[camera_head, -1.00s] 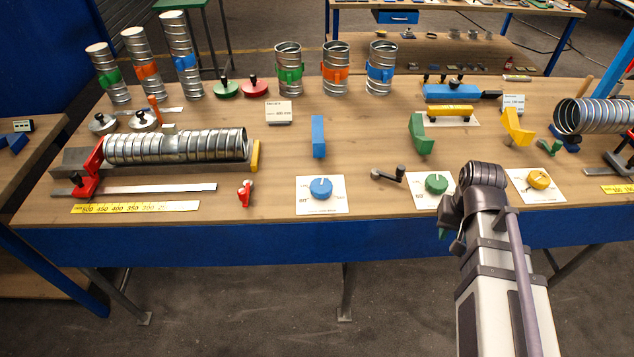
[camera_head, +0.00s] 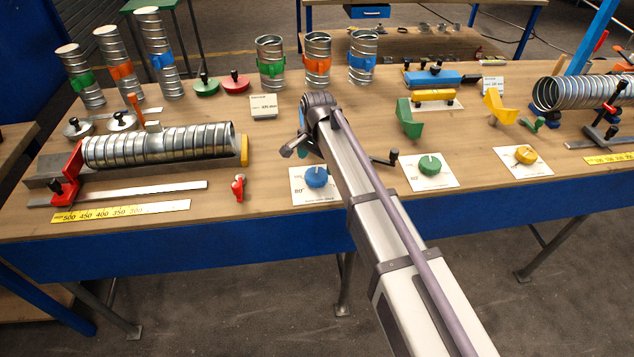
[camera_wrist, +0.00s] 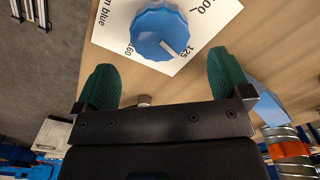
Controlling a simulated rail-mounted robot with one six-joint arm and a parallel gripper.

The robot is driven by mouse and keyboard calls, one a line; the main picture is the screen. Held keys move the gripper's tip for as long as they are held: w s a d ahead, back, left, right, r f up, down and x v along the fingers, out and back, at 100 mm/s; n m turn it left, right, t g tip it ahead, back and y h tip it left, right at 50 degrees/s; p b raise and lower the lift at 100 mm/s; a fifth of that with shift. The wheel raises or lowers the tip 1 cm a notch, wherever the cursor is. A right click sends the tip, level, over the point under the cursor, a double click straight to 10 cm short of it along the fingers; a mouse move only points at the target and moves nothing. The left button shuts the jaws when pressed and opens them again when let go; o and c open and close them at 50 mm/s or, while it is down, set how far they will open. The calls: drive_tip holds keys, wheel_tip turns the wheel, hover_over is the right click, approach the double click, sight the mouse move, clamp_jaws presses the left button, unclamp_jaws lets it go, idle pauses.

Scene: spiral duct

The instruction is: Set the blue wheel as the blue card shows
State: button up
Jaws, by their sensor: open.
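The blue wheel (camera_head: 316,177) sits on its white card (camera_head: 301,197) near the table's front edge, partly behind my arm. In the wrist view the faceted blue wheel (camera_wrist: 155,28) has a white mark, which lies between the printed 160 and 125, nearer 125. The card (camera_wrist: 112,22) also reads "100" and part of a word before "blue". My gripper (camera_wrist: 164,62) is open and empty, its green fingers apart on either side of the wheel's near edge. In the head view my gripper (camera_head: 297,148) is above and behind the wheel. Finger height above the card is unclear.
A green wheel (camera_head: 429,166) and a yellow wheel (camera_head: 525,155) sit on cards to the right. A blue block (camera_wrist: 266,104) stands near the right finger. A red clamp (camera_head: 238,187) lies left.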

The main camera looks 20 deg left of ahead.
sight(317, 173)
wheel_tip(317, 173, down, 6)
drive_tip(key=b, duration=0.3)
drive_tip(key=shift+r+b, duration=0.2)
drive_tip(key=shift+b, duration=0.15)
drive_tip(key=shift+r, duration=0.1)
drive_tip(key=c, duration=0.9)
